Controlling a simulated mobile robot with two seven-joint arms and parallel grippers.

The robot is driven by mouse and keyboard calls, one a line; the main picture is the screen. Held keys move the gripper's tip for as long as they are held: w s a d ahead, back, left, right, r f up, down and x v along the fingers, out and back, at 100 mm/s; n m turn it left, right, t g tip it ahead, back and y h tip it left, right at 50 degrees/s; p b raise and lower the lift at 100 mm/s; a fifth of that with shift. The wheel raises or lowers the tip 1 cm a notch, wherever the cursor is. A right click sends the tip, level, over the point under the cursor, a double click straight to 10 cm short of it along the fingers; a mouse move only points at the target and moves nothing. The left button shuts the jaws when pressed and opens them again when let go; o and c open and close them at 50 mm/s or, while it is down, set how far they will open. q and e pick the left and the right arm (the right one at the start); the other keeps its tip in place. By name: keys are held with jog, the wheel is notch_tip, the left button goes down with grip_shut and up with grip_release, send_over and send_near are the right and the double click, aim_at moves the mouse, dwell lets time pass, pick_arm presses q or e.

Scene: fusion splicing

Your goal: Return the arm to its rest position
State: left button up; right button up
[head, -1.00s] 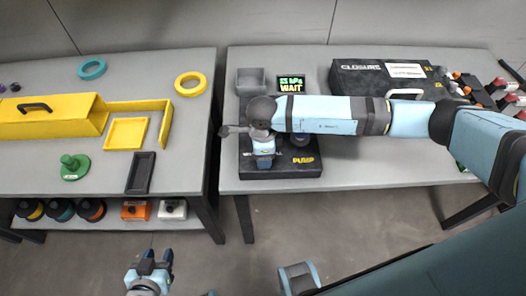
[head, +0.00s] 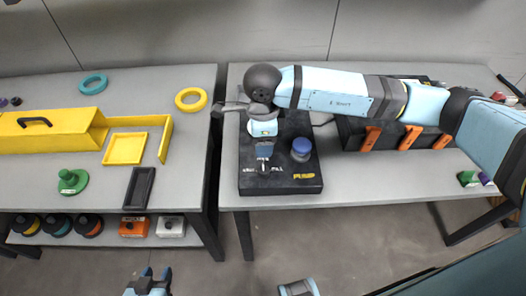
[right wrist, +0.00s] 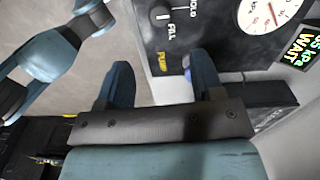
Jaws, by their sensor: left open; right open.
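My right arm reaches in from the right over the right table. Its gripper (head: 264,160) is open and empty, pointing down above the black pump unit (head: 282,183). The right wrist view shows its two blue fingers (right wrist: 163,85) spread apart with nothing between them. Beyond them are the pump's FILL/HOLD switch (right wrist: 162,14), a dial gauge (right wrist: 262,14) and a lit display (right wrist: 304,48) reading WAIT. In the head view my arm hides the display. My left gripper (head: 149,279) is open and empty at the bottom edge, in front of the left table.
A blue knob (head: 301,147) stands on the pump close beside the right gripper. The black closure case (head: 350,135) with orange clips is partly behind my right arm. The left table holds a yellow case (head: 50,135), a yellow tray (head: 125,149), rings and a green piece (head: 73,181).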

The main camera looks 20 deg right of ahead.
jog(key=shift+r, duration=0.7)
